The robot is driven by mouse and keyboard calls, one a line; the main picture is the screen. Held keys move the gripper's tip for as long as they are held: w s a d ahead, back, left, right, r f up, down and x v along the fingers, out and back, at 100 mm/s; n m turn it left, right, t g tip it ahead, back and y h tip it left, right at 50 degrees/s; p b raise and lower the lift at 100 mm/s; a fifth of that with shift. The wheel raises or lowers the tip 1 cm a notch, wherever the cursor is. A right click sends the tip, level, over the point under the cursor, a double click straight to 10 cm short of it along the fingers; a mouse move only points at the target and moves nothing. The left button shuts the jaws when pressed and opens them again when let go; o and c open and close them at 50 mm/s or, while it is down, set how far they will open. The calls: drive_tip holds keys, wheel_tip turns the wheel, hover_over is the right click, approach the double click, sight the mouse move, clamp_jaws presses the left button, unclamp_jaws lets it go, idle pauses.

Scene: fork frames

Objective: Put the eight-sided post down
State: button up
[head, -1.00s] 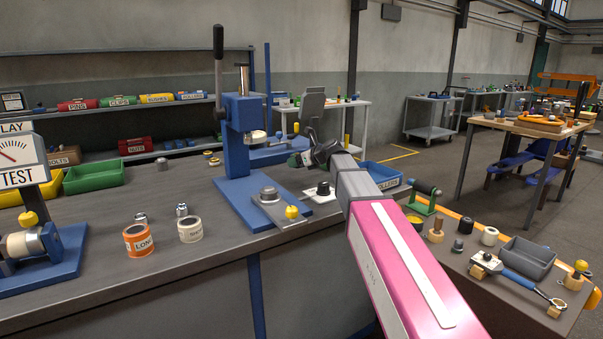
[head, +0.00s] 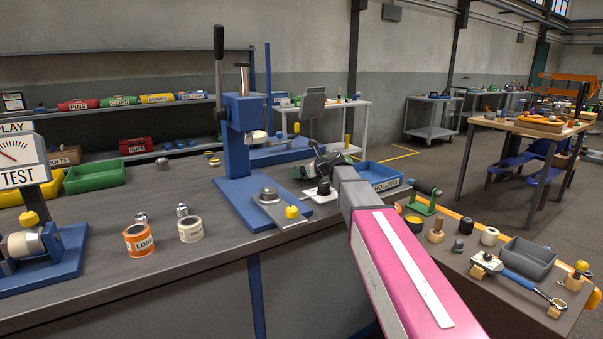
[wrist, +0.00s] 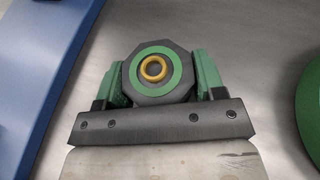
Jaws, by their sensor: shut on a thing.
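The eight-sided post (wrist: 178,92) shows end-on in the wrist view, dark grey with a green ring and a gold ring round its central hole. My gripper (wrist: 155,86) is shut on it, with a green finger on either side. The grey bench top (wrist: 255,60) lies beneath. I cannot tell whether the post touches it. In the head view my gripper (head: 303,172) is low over the bench, right of the blue press, and my wrist hides much of it. The post is not clear there.
The blue press base (wrist: 30,70) is at left in the wrist view; a green round thing (wrist: 312,110) is at the right edge.

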drive_tip(key=shift+f, duration=0.2)
drive_tip(key=shift+s+f, duration=0.15)
drive_tip(key=shift+f, duration=0.35)
drive_tip(key=o, duration=1.3)
drive_tip(key=shift+o, duration=0.2)
drive_tip(key=shift+r, duration=0.3)
drive_tip(key=shift+s+d+r, duration=0.15)
drive_tip(key=shift+r, duration=0.1)
drive_tip(key=v, duration=1.1)
drive_tip(key=shift+d+r, duration=0.25)
drive_tip(key=shift+r, duration=0.15)
